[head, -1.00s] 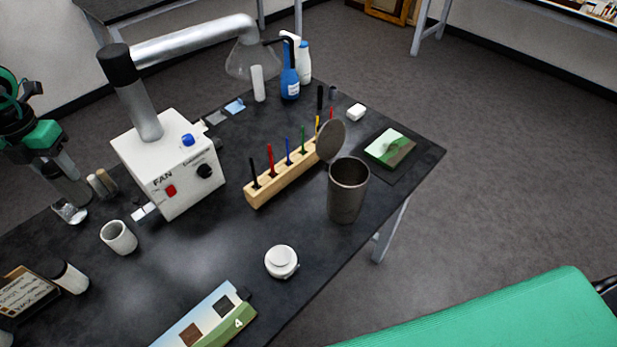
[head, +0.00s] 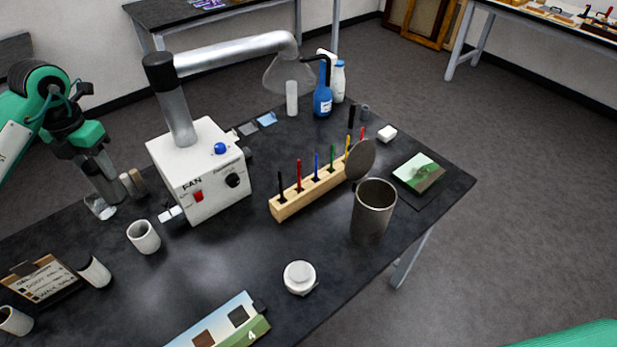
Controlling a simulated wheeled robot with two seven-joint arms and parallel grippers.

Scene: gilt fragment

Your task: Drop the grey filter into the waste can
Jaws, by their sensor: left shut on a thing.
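The waste can (head: 372,215) is a dark metal cylinder standing upright near the table's right edge. Its round lid (head: 361,160) is raised at the back and its mouth is open. My left gripper (head: 98,190) is low over the table's left part, fingers pointing down. It is shut on a small pale grey thing (head: 100,208), seemingly the grey filter, whose shape is partly unclear. It is far to the left of the can. My right gripper is not in view.
The white fan box (head: 197,180) with its metal duct stands between my left gripper and the can. A wooden pen rack (head: 305,196) is just left of the can. A white cup (head: 144,237) and a round white container (head: 300,278) stand in front, with bare table between them.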

